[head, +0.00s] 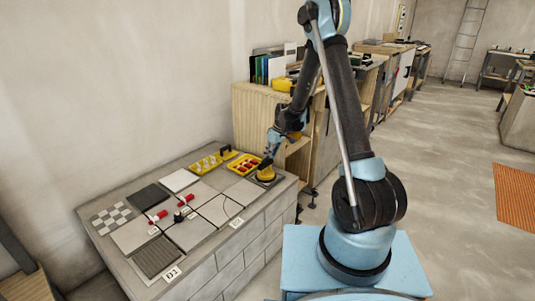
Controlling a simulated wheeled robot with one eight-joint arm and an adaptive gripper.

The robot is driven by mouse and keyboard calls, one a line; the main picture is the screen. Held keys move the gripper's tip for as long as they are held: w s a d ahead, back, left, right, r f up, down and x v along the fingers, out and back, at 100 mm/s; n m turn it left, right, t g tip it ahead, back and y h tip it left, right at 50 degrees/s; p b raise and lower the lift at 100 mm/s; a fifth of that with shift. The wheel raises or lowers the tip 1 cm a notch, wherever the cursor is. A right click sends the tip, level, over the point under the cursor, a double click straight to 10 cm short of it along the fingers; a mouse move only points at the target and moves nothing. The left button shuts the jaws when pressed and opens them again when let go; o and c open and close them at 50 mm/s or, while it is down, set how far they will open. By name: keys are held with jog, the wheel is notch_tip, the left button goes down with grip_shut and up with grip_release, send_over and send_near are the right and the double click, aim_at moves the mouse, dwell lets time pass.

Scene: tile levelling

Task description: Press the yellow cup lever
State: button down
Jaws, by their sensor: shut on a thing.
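The yellow cup (265,174) is a small yellow piece near the right end of the grey block bench (238,262). It sits on or just over a dark patch at the bench's right corner. My gripper (268,160) reaches down onto it from above and is shut on it. The lever itself is too small to make out, and the fingers partly cover the cup's top.
Several grey tiles (217,211) with red-capped pieces (189,200) lie on the bench. Two yellow trays stand behind, one with white parts (206,164), one with red parts (243,163). A wooden cabinet (262,118) stands close behind my gripper.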

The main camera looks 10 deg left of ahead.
jog(key=shift+w+f, duration=0.3)
jog(key=shift+f, duration=0.05)
jog(key=shift+s+a+r, duration=0.15)
jog(key=shift+s+r, duration=0.05)
jog(key=shift+r, duration=0.35)
jog(key=shift+s+a+r, duration=0.1)
jog(key=shift+s+r, duration=0.05)
jog(key=shift+r, duration=0.6)
jog(key=shift+r, duration=0.55)
jog(key=w+v, duration=0.1)
jog(key=v, duration=1.1)
jog(key=shift+r, duration=0.35)
jog(key=shift+w+d, duration=0.1)
